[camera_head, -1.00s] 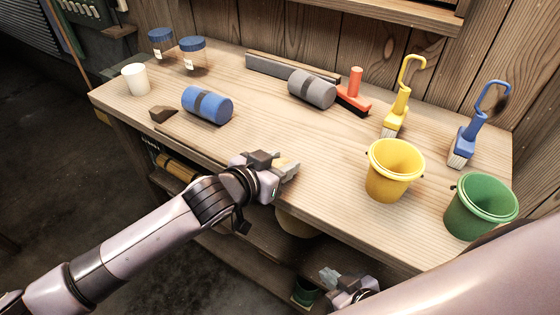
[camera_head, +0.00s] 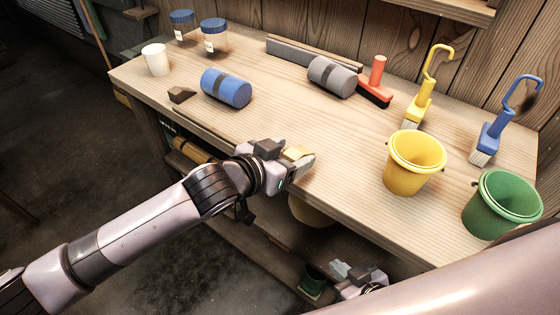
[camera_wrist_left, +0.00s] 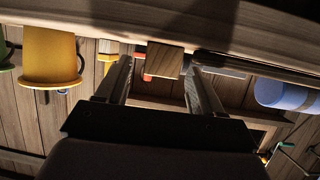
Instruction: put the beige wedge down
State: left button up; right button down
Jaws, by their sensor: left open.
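The beige wedge (camera_head: 297,153) is at the front edge of the wooden bench (camera_head: 330,195), at the tips of my left gripper (camera_head: 292,157). In the left wrist view, which is turned over, the wedge (camera_wrist_left: 164,62) shows as a small wood-coloured block against the bench top (camera_wrist_left: 130,22). It is between the two spread fingers of my left gripper (camera_wrist_left: 160,80), with gaps at both sides. My left gripper is open. My right gripper (camera_head: 345,270) is low, below the bench front; its jaws are too unclear to read.
A blue roll (camera_head: 226,87), a dark brown wedge (camera_head: 181,95) and a white cup (camera_head: 156,59) are at the left. A grey roll (camera_head: 332,76) lies behind. A yellow bucket (camera_head: 413,165) and a green bucket (camera_head: 495,208) stand at the right. The middle bench top is clear.

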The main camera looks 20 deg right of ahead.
aim_at(293, 161)
pick_arm(q)
jog(key=shift+s+d+v, duration=0.1)
jog(key=shift+s+v, duration=0.1)
jog(key=shift+v, duration=0.95)
jog(key=shift+s+d+v, duration=0.1)
jog(key=shift+s+v, duration=0.05)
jog(key=shift+v, duration=1)
pick_arm(e)
jog(key=shift+f, duration=0.15)
pick_arm(q)
jog(key=shift+f, duration=0.1)
